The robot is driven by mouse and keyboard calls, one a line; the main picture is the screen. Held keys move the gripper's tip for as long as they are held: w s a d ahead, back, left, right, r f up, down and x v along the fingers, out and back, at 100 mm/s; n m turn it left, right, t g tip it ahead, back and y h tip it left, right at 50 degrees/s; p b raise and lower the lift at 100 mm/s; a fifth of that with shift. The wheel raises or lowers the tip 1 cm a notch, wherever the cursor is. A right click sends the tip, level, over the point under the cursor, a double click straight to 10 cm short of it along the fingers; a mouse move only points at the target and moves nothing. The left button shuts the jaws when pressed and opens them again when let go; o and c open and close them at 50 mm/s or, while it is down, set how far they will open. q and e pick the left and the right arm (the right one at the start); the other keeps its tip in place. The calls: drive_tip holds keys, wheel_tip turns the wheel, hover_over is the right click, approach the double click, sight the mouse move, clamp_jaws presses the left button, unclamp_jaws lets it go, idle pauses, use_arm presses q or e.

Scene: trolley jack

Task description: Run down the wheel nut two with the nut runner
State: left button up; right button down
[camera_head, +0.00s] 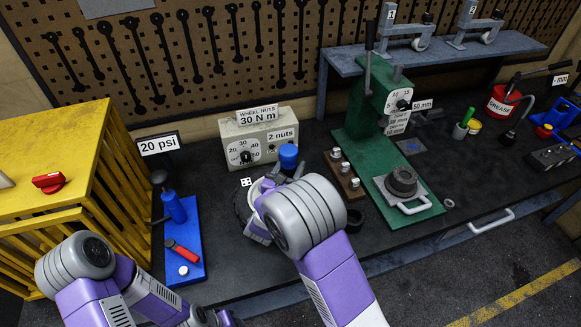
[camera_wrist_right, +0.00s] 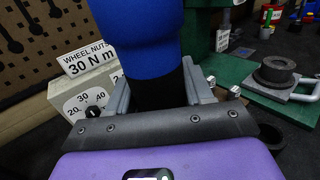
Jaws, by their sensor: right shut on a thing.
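The nut runner (camera_head: 288,155) has a blue top and is upright in my right gripper (camera_head: 283,174), behind my right wrist. In the right wrist view its blue body (camera_wrist_right: 138,35) and black lower part stand between the grey fingers of that gripper (camera_wrist_right: 158,92), which are shut on it. A dark round wheel (camera_head: 241,207) lies on the bench, mostly covered by my right arm. A small white tag with dots (camera_head: 246,182) is at its far edge. Wheel nut two and the runner's lower end are hidden. My left arm shows at lower left, but its gripper is not visible.
The torque box (camera_head: 228,150) reads 30 N m and 2 nuts, behind the wheel. A blue board (camera_head: 190,235) and yellow crate (camera_head: 60,150) stand left.

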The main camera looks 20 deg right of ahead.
sight(291, 152)
drive_tip(key=shift+w+r+p, duration=0.1)
drive_tip(key=shift+r+p, duration=0.55)
drive_tip(key=shift+r, duration=0.2)
drive_tip(key=shift+r+p, duration=1.6)
drive_tip(key=shift+r, duration=0.7)
drive_tip(key=shift+f, duration=0.1)
